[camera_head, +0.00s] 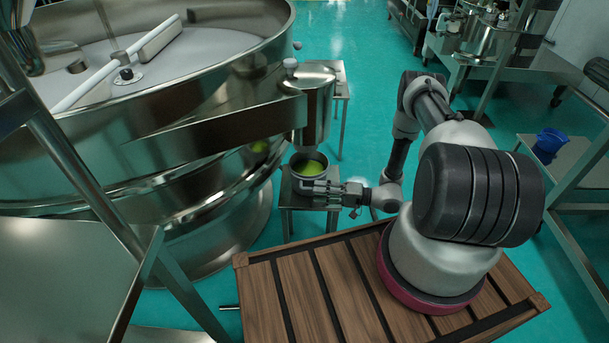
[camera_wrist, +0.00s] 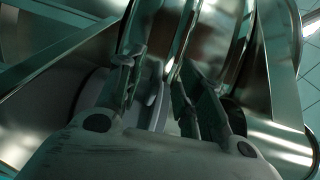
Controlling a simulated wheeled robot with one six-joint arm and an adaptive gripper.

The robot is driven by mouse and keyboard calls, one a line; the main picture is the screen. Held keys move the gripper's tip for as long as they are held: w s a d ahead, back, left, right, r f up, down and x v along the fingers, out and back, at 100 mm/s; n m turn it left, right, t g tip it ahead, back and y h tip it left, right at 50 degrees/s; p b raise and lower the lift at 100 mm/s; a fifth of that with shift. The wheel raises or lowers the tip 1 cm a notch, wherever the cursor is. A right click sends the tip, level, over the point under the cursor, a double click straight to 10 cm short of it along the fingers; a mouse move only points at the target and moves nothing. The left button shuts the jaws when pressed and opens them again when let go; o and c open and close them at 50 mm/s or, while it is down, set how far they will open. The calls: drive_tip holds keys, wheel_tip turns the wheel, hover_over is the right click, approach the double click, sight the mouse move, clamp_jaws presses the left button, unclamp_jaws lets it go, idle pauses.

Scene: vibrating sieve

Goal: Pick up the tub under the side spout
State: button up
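The tub (camera_head: 311,178) is a small round grey metal pot with yellow-green material inside. It stands upright on a small metal stand (camera_head: 286,197), below the side spout (camera_head: 312,109) of the large sieve. My gripper (camera_head: 318,187) is at the tub's near side, with its fingers pointing left across the front of the tub. In the wrist view, the two fingers (camera_wrist: 160,90) are apart. A pale rounded surface shows behind and beside the left finger, with a dark gap before the right finger. Contact with the tub cannot be made out.
The large round metal sieve (camera_head: 180,110) fills the left. A metal frame post (camera_head: 100,205) and a slatted wooden platform (camera_head: 320,290) are in front. A blue bucket (camera_head: 549,142) sits on a shelf at the right.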

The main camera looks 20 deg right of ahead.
sight(305, 188)
drive_tip(key=x, duration=0.7)
drive_tip(key=shift+w+d, duration=0.25)
drive_tip(key=shift+w, duration=0.15)
clamp_jaws()
